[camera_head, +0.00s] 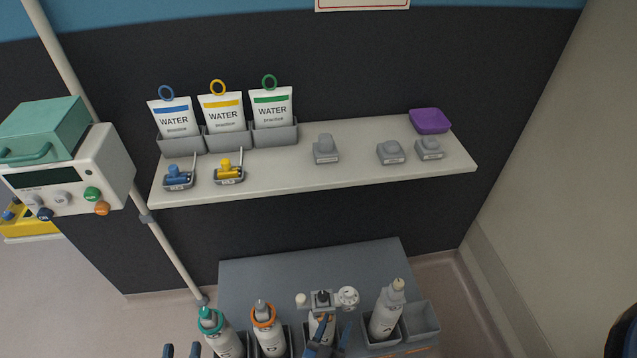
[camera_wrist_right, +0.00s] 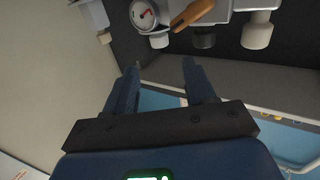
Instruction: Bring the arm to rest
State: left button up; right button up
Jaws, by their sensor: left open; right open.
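The gauge (camera_wrist_right: 144,14) and an orange-brown lever (camera_wrist_right: 192,14) lie beyond the fingertips there. Whether the fingers touch the bottle in the head view I cannot tell.
A shelf (camera_head: 380,165) holds WATER pouches (camera_head: 222,112), small grey blocks (camera_head: 325,150) and a purple dish (camera_head: 430,120). The rack (camera_head: 422,318) holds several bottles, including one with a teal ring (camera_head: 210,320). A monitor (camera_head: 75,175) and pole (camera_head: 172,255) stand at left.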

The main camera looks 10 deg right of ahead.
jog(key=w+a+r+t+y, duration=0.3)
jog(key=a+r+y, duration=0.2)
jog(key=a+y, duration=0.3)
notch_tip(320, 180, up, 10)
jog(key=s+a+n+t+y, duration=0.1)
jog(key=n+t+y, duration=0.1)
jog(key=n+y, duration=0.35)
jog(key=s+d+r+g+h, duration=0.1)
jog(key=s+d+r, duration=0.1)
jog(key=s+d, duration=0.2)
jog(key=s+d+r+g+h, duration=0.1)
jog(key=s+d, duration=0.3)
jog(key=d, duration=0.6)
jog(key=s+d+r+g+h, duration=0.1)
jog(key=s+d+r+h, duration=0.1)
jog(key=d, duration=0.6)
jog(key=shift+s+r+h, duration=0.35)
jog(key=shift+s+r, duration=0.4)
jog(key=shift+s, duration=0.2)
